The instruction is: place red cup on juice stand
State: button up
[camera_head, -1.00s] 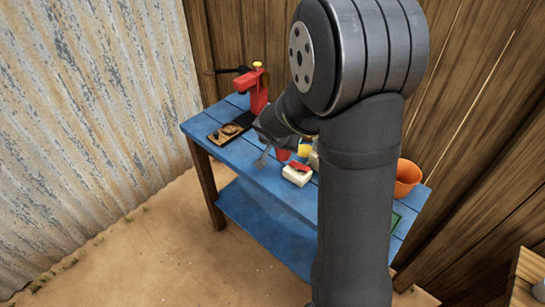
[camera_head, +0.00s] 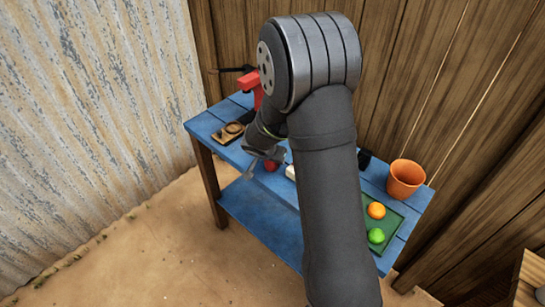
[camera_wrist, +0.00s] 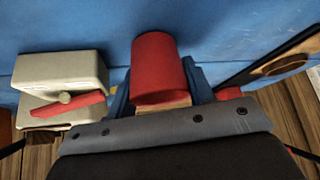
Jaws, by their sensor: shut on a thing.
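The red cup (camera_wrist: 160,68) is between the fingers of my gripper (camera_wrist: 162,88) in the wrist view. In the head view the cup (camera_head: 270,166) shows just below my gripper (camera_head: 264,154), over the blue table's front half. My gripper is shut on the cup; its height above the table is hard to tell. A wooden stand with a dark ring (camera_head: 229,132), which looks like the juice stand, lies to the gripper's left on the table. Part of a dark-edged wooden board (camera_wrist: 292,66), likely that stand, shows at the wrist view's right.
A white box with a red lever (camera_wrist: 62,85) is left of the cup in the wrist view. A red press (camera_head: 252,85) rises behind the stand, partly hidden by my arm. An orange bucket (camera_head: 406,178) and a green tray (camera_head: 392,226) with fruit are at the right.

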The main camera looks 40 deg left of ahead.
jog(key=shift+f, duration=0.15)
jog(key=o, duration=1)
jog(key=shift+r, duration=0.25)
jog(key=v, duration=1.2)
